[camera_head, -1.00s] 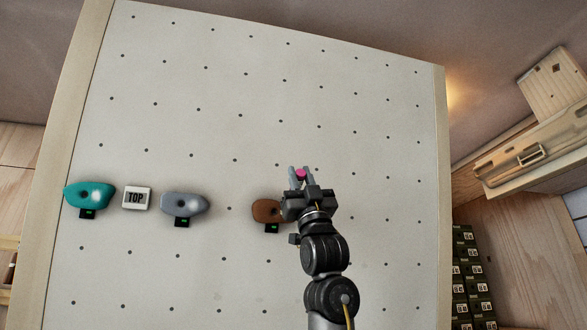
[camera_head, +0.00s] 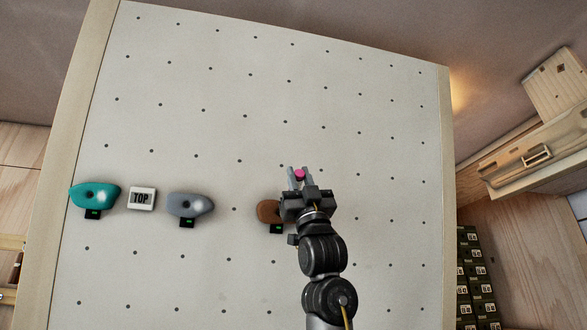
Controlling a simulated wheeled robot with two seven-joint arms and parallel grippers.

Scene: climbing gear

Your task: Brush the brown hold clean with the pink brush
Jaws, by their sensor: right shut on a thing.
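The brown hold (camera_head: 268,211) is on the pale climbing board, with a small black box showing a green light (camera_head: 276,229) just below it. My right gripper (camera_head: 298,179) is in front of the board and covers the right part of the hold. It is shut on the pink brush (camera_head: 300,174), of which only a small pink end shows between the fingers. The rest of the brush is hidden by the gripper. I cannot tell whether the brush touches the hold. My left gripper is not in view.
A teal hold (camera_head: 95,195) with a white patch, a TOP sign (camera_head: 141,198) and a grey hold (camera_head: 190,205) are in a row to the left on the board (camera_head: 230,110). Numbered dark boxes (camera_head: 475,275) and a wooden shelf (camera_head: 535,155) are at the right.

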